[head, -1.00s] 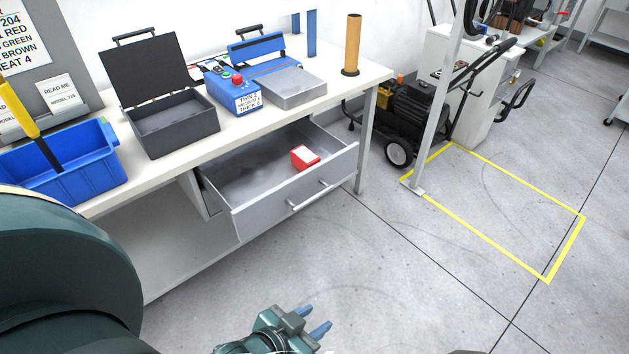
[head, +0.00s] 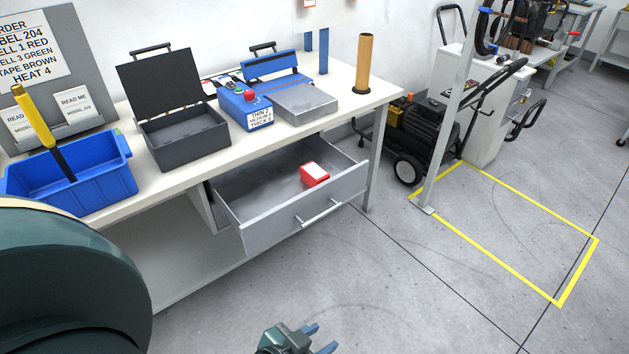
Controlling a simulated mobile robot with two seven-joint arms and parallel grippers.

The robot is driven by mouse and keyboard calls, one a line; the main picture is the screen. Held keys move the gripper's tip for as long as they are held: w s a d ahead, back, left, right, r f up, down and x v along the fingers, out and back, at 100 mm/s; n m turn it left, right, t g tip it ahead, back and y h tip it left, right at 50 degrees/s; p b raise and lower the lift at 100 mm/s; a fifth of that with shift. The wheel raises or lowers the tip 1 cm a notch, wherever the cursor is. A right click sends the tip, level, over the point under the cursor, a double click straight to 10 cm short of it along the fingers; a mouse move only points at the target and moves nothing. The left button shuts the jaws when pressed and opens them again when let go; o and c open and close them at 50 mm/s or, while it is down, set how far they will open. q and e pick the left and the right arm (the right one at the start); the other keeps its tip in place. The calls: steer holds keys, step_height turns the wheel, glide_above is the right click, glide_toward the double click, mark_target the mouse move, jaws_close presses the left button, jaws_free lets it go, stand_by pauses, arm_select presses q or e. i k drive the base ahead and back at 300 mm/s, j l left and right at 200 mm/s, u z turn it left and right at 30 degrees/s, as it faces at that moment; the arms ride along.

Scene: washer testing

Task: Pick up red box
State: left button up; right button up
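A small red box (head: 314,174) with a white top label lies inside the open grey drawer (head: 275,231), near its front right corner. The drawer is pulled out below the workbench. My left gripper (head: 318,341) is at the bottom edge of the head view, in front of and below the drawer, well apart from the red box. Its two blue fingertips are spread with a gap between them and nothing in it. My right gripper is not in view.
The white workbench (head: 177,183) carries a blue bin (head: 103,185), an open dark case (head: 188,139), a blue device with a red button (head: 239,103) and a brown tube (head: 364,63). A black wheeled machine (head: 431,127) stands right of the bench. Floor before the drawer is clear.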

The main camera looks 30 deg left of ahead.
mark_target(312, 174)
steer(key=i+j, duration=0.7)
steer(key=i, duration=0.35)
